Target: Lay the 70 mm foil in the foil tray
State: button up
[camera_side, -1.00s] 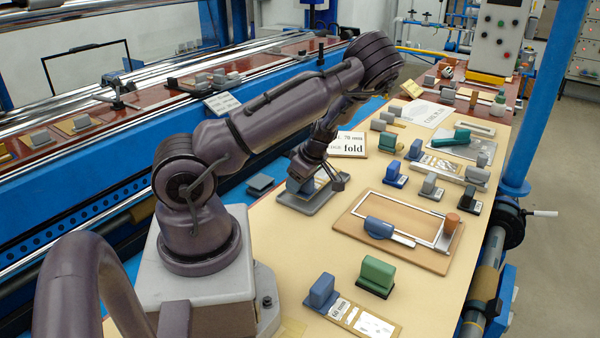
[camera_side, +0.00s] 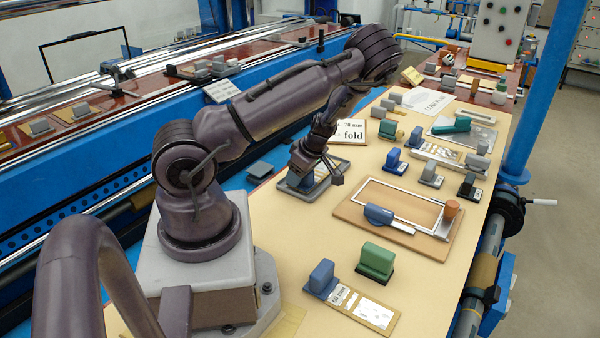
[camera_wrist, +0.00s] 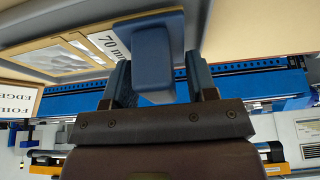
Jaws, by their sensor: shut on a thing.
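The 70 mm foil is a flat, tan-edged piece with a "70 mm" label (camera_wrist: 110,43) and a blue block handle (camera_wrist: 152,62). My gripper (camera_wrist: 160,78) is shut on this handle, one finger on each side. In the side view my gripper (camera_side: 304,168) points down over the grey foil tray (camera_side: 308,194), and the blue handle (camera_side: 297,182) shows under it, within the tray's outline. The foil looks level with the tray, but I cannot tell whether it touches the floor; the arm hides part of it.
A brown board with a metal frame (camera_side: 350,211) lies to the right. A green block (camera_side: 376,262) and another blue-handled strip (camera_side: 372,313) lie in front. Bare tabletop separates them.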

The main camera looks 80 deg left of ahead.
jog(key=shift+f, duration=0.3)
jog(key=o, duration=0.9)
jog(key=shift+o, duration=0.6)
jog(key=shift+s, duration=0.1)
jog(key=shift+d, duration=0.1)
jog(key=v, duration=1.3)
